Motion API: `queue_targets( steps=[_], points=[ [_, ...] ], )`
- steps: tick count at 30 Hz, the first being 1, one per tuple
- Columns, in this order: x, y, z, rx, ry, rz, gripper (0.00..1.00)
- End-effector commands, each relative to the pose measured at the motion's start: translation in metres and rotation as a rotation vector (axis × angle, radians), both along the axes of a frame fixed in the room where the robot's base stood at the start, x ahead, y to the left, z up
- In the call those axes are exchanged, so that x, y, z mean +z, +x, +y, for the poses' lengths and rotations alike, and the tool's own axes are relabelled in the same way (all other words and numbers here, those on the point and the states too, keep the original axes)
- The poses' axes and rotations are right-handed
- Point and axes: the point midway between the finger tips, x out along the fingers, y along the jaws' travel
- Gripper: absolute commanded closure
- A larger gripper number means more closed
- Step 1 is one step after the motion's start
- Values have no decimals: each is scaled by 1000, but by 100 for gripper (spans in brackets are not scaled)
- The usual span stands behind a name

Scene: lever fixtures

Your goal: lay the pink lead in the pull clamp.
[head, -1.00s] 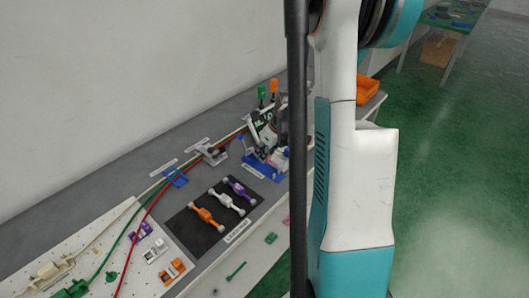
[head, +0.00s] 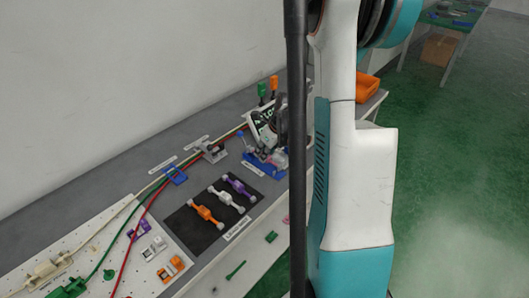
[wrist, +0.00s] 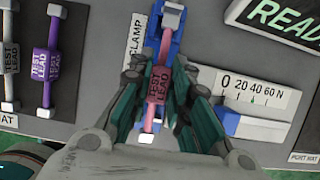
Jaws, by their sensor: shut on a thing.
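The pink lead (wrist: 159,78), marked TEST LEAD, is between the fingers of my gripper (wrist: 161,75) in the wrist view. My gripper is shut on its thick middle. The lead's upper end lies over the blue pull clamp (wrist: 148,38) in the picture; whether it touches or is seated cannot be told. Its lower end shows as a pale tip between the fingers. In the head view the blue clamp base (head: 262,165) stands beyond the black mat, with my dark gripper above it. My arm and a dark pole hide part of that area.
A purple lead (wrist: 52,62) and a white lead (head: 226,201) lie on the black mat (head: 190,238), beside an orange lead (head: 205,214). A force scale (wrist: 262,92) and a READY display (wrist: 287,22) stand right of the clamp. Cables run along the bench at left.

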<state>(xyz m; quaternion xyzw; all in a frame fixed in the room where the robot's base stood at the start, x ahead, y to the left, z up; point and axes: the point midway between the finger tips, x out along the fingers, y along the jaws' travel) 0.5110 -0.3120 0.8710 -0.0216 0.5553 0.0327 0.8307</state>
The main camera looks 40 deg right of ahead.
Motion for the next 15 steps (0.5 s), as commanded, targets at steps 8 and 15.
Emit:
queue_targets(
  steps=[8, 15],
  points=[
    [-7, 0, 0, 0, 0, 0, 100],
    [-13, 0, 0, 0, 0, 0, 100]
  ],
)
